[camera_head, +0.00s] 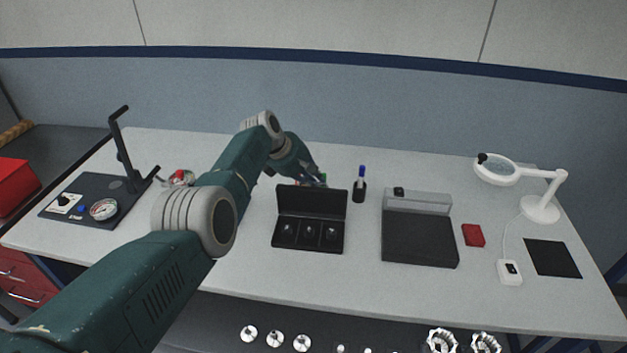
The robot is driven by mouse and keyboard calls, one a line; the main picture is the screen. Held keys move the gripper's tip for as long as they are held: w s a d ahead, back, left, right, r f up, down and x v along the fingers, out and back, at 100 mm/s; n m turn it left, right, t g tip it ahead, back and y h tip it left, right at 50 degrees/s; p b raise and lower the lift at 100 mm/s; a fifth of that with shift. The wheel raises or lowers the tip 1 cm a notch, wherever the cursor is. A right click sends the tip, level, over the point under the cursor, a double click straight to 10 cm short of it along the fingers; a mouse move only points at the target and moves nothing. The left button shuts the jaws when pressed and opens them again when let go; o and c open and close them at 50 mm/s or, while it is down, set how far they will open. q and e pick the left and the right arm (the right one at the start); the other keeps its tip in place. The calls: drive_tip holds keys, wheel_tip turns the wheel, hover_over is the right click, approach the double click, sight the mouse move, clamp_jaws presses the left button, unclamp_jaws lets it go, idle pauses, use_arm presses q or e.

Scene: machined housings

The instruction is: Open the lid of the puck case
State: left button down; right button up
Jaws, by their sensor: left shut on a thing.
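The black puck case (309,248) stands on the bench near the middle. Its lid (311,202) is raised and stands roughly upright at the back. The open front shows three compartments, each with a small shiny part. My left arm reaches in from the left, and my left gripper (312,179) is at the lid's top edge, shut on the lid. Its fingertips are partly hidden behind the lid. My right gripper is not in view.
Further right are a black tray with a clear cover (419,239), a red block (473,235), and a magnifier lamp (540,208). A gauge fixture (97,203) is at left.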

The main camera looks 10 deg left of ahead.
use_arm(q)
drive_tip(key=shift+s+f, duration=0.2)
drive_tip(key=shift+f, duration=0.4)
drive_tip(key=c, duration=2)
unclamp_jaws()
drive_tip(key=shift+w+r, duration=0.1)
drive_tip(key=shift+r, duration=0.2)
drive_tip(key=shift+w+a+r+p, duration=0.15)
drive_tip(key=shift+w+r+p, duration=0.1)
drive_tip(key=shift+r, duration=0.1)
drive_tip(key=shift+w+a+r+p, duration=0.1)
drive_tip(key=shift+a+r+p, duration=0.1)
drive_tip(key=shift+r, duration=0.15)
drive_tip(key=shift+w+a+r+p, duration=0.1)
drive_tip(key=shift+w+a+r, duration=0.4)
drive_tip(key=shift+r, duration=1.2)
drive_tip(key=shift+w+a+r+p, duration=0.15)
drive_tip(key=shift+a+r, duration=0.7)
drive_tip(key=shift+r, duration=0.8)
drive_tip(key=shift+w+a+r+p, duration=0.15)
drive_tip(key=shift+a+r, duration=0.55)
drive_tip(key=shift+r, duration=1)
